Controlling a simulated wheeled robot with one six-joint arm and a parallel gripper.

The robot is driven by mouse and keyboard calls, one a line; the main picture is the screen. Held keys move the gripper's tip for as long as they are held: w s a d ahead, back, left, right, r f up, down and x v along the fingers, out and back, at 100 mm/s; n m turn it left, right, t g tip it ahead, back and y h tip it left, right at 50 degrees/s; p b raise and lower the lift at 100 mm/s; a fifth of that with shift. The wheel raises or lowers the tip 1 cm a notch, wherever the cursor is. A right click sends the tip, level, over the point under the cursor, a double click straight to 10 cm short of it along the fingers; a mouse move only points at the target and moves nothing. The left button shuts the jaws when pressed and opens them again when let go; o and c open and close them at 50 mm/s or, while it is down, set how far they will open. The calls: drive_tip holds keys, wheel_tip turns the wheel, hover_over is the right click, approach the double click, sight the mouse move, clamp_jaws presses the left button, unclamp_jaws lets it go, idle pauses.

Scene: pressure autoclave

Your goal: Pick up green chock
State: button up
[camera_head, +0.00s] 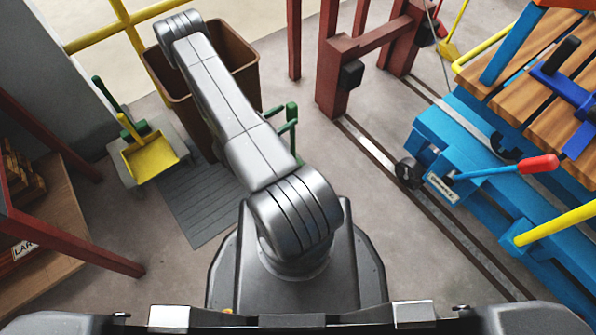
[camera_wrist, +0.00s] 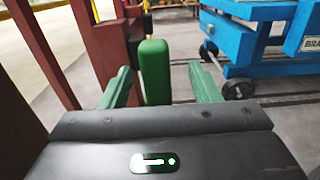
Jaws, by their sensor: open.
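The green chock (camera_wrist: 155,72) is an upright bright-green block with a rounded top, in the middle of the wrist view. My gripper (camera_wrist: 159,67) is open, with one duller green finger on each side of the chock and a visible gap to each. The chock's lower end is hidden behind the dark gripper body. I cannot tell how deep it sits between the fingers. In the head view, green parts (camera_head: 291,127) show just right of my forearm, which hides most of my gripper; I cannot clearly separate fingers from chock there.
A dark red post frame (camera_head: 333,65) stands beyond the chock, beside floor rails (camera_head: 368,148). A blue wheeled cart (camera_head: 465,165) is on the right. A brown bin (camera_head: 232,48) stands behind my forearm. A yellow dustpan (camera_head: 150,158) is at the left. Open floor lies between rails and chock.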

sight(296, 108)
drive_tip(key=shift+w+b+x, duration=0.2)
drive_tip(key=shift+b+x, duration=0.4)
drive_tip(key=shift+x, duration=2.25)
drive_tip(key=shift+a+r, duration=0.1)
drive_tip(key=shift+a, duration=0.05)
clamp_jaws()
